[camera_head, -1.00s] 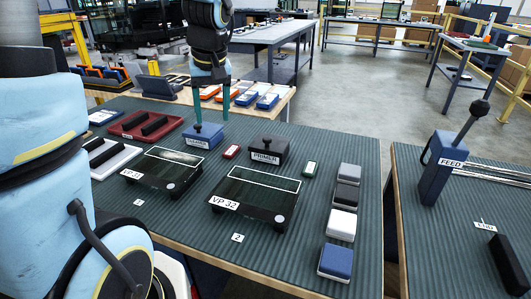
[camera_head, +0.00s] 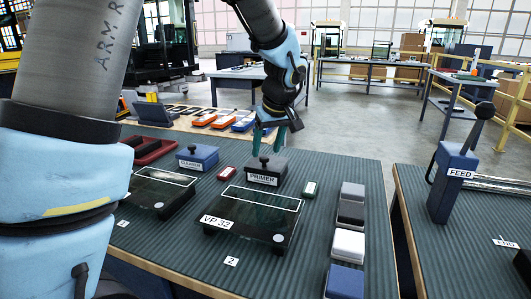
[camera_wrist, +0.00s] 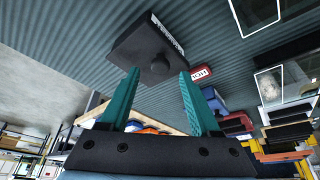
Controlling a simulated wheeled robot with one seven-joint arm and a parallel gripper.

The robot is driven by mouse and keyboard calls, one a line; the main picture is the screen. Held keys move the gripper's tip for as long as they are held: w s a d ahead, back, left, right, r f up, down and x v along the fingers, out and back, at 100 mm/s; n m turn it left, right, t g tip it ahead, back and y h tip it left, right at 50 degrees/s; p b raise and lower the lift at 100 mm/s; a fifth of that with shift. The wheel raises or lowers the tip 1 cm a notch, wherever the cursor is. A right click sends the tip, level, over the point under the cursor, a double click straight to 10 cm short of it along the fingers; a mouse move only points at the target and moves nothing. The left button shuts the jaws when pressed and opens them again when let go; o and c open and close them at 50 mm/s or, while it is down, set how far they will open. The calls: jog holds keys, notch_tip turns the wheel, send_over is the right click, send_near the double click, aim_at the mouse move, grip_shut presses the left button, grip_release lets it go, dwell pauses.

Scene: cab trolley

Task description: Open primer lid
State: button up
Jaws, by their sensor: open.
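The black primer box (camera_head: 266,171) stands on the ribbed mat behind the VP 32 panel, with a "PRIMER" label on its front and a dark round knob (camera_head: 264,160) on its lid. The lid appears closed. My gripper (camera_head: 270,139) is above the box, its two teal fingers pointing down near the knob. In the wrist view the primer box (camera_wrist: 135,38) and its knob (camera_wrist: 159,66) show beyond the open fingers (camera_wrist: 158,82). The knob lies roughly between the fingertips, and nothing is held.
A blue cleaner box (camera_head: 198,158) stands left of the primer, with a small red block (camera_head: 227,174) between them. A small green-and-white block (camera_head: 311,188) is to the right. The VP 32 panel (camera_head: 250,216) lies in front. Several pads, including a white one (camera_head: 348,244), line the right edge.

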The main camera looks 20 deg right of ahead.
aim_at(267, 159)
jog(key=shift+x, duration=1.35)
jog(key=shift+c, duration=0.2)
grip_shut()
